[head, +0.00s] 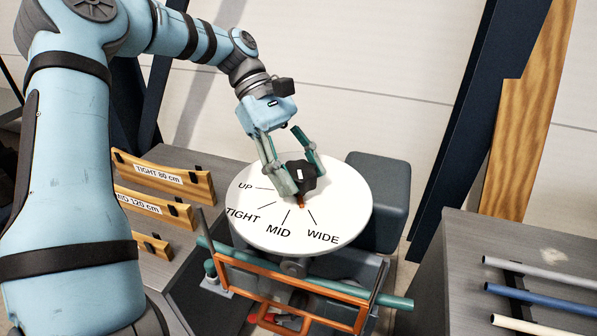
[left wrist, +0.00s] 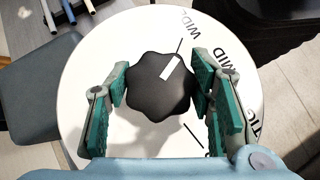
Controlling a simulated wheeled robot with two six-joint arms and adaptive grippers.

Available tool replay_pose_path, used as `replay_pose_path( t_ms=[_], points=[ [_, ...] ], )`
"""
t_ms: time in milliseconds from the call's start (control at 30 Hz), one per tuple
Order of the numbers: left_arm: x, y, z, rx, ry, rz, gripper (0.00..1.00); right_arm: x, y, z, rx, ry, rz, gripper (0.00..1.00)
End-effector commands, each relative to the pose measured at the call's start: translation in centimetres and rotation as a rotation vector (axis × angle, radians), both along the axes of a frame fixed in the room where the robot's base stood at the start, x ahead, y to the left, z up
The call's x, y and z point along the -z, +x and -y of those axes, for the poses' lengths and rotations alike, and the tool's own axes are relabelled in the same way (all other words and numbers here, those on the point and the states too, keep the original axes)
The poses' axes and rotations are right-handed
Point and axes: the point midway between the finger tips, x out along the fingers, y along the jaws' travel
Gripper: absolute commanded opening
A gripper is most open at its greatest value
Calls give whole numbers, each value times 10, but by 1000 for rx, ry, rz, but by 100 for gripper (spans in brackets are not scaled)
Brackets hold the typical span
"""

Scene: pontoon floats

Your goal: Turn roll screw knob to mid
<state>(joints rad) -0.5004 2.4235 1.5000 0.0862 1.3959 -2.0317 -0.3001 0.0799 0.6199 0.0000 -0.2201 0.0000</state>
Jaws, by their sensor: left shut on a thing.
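The black lobed knob (head: 309,184) sits at the middle of a round white dial (head: 345,220) marked UP, TIGHT, MID and WIDE. In the left wrist view the knob (left wrist: 158,98) carries a white mark (left wrist: 170,68) that points about towards the line by WIDE. My left gripper (head: 293,165) comes down from above and is shut on the knob. In the wrist view its green-padded fingers (left wrist: 158,88) stand on both sides of the knob. They hide the dial lines beside MID and TIGHT. My right gripper is not in view.
Wooden boards with labels (head: 158,176) stand on a grey bench at left. Grey, blue and white rods (head: 535,301) lie on a bench at right. An orange frame (head: 290,277) with a teal bar is below the dial. A dark padded block (head: 380,195) is behind it.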

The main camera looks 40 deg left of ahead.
Motion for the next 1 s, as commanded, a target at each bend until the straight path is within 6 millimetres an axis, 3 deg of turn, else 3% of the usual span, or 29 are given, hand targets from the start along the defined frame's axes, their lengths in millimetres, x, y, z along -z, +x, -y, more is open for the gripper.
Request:
replay_pose_path(
  t_ms=[400, 900, 933, 1000],
  points=[
    [3, -1, 0, 188, 5, -2, 20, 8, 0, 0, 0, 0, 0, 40],
    [3, -1, -1, 209, 4, -5, 20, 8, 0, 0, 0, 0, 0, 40],
    [3, -1, -1, 209, 4, -5, 51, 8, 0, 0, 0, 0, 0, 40],
    [3, -1, 0, 209, 3, -4, 63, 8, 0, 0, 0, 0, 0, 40]
  ],
)
